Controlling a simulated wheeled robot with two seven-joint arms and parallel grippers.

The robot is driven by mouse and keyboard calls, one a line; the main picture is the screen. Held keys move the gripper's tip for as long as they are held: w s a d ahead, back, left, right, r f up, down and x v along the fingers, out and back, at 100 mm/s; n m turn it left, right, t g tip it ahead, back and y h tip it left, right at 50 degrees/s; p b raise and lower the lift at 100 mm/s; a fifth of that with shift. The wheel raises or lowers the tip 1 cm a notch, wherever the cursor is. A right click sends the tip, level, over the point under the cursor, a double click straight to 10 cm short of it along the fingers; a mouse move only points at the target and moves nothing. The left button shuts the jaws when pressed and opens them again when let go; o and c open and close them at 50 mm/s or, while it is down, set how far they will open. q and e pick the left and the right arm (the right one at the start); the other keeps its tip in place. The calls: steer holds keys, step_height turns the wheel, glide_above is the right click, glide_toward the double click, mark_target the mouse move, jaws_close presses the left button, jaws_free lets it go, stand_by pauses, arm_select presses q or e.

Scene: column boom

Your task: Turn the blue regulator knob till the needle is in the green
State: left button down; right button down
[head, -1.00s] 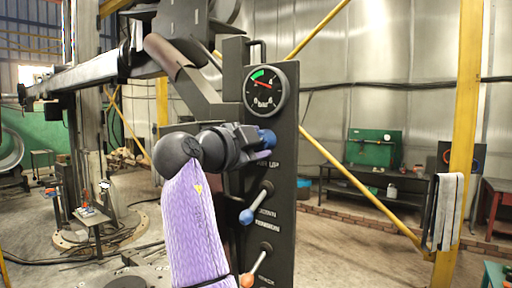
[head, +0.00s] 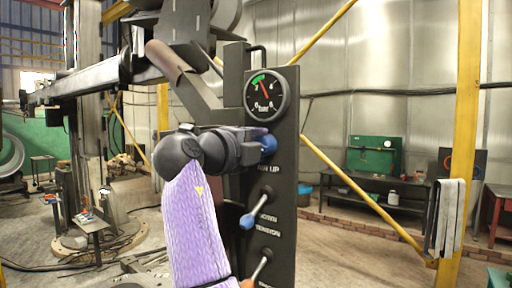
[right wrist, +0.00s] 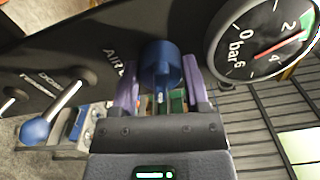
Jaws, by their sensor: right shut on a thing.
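The blue regulator knob (head: 268,145) sits on the dark upright panel (head: 285,180), below the round gauge (head: 265,93). My right gripper (right wrist: 161,78) is shut on the knob, with a purple finger on either side of it in the right wrist view. The gauge has a black face and a green band (head: 258,78) at its upper left. Its red needle (head: 265,89) points up and slightly left, with its tip close to the right end of the green band. I cannot tell exactly whether the tip lies inside the band. My left gripper is not in view.
Below the knob, a lever with a blue ball (head: 247,221) and another with an orange end (head: 247,283) stick out from the panel. A yellow post (head: 463,130) and a green-backed bench (head: 375,155) stand to the right, behind.

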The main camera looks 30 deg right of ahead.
steer(key=shift+f, duration=0.15)
stand_by(0.4)
steer(key=shift+c, duration=2.3)
jaws_free()
steer(key=o, duration=0.4)
steer(key=shift+s+a, duration=0.1)
